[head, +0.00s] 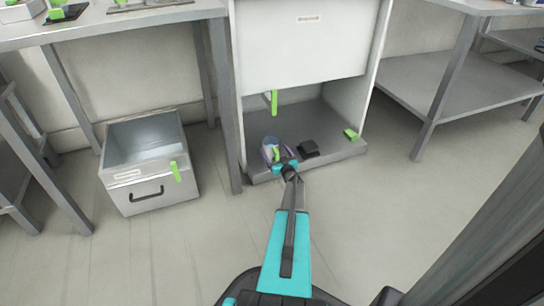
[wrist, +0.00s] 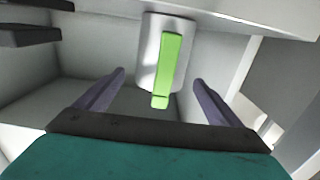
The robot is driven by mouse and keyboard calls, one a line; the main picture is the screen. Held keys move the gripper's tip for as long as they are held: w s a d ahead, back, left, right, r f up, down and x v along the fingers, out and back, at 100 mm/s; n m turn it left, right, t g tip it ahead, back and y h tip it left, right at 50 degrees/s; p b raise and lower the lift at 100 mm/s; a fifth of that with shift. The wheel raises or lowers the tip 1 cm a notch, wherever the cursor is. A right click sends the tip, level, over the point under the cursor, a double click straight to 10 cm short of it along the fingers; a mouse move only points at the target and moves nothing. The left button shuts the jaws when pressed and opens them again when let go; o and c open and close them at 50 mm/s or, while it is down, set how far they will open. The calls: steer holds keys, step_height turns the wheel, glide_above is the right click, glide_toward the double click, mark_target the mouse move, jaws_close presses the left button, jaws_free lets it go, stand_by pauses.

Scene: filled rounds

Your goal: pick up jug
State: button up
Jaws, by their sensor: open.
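The jug (head: 269,143) is a pale grey rounded vessel with a green handle, standing on the low grey shelf of the white cabinet. In the wrist view the jug (wrist: 151,45) shows at upper centre, its green handle facing me. My gripper (head: 278,154) is at the jug, its purple fingers apart. In the wrist view my gripper (wrist: 158,82) is open, with one finger to each side below the jug. Nothing is held. In the head view the fingers partly cover the jug; I cannot tell whether they touch it.
A grey metal box (head: 125,198) stands on the floor at left.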

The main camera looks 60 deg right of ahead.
mark_target(268, 139)
stand_by(0.3)
steer(key=shift+f+b+x, duration=0.25)
steer(key=shift+b+x, duration=0.8)
steer(key=shift+x, duration=0.2)
steer(key=shift+b+x, duration=0.65)
steer(key=shift+x, duration=0.7)
steer(key=shift+r, duration=0.15)
steer(key=shift+c, duration=0.2)
steer(key=c, duration=1.6)
steer(key=shift+a+r, duration=0.1)
steer(key=shift+r, duration=0.1)
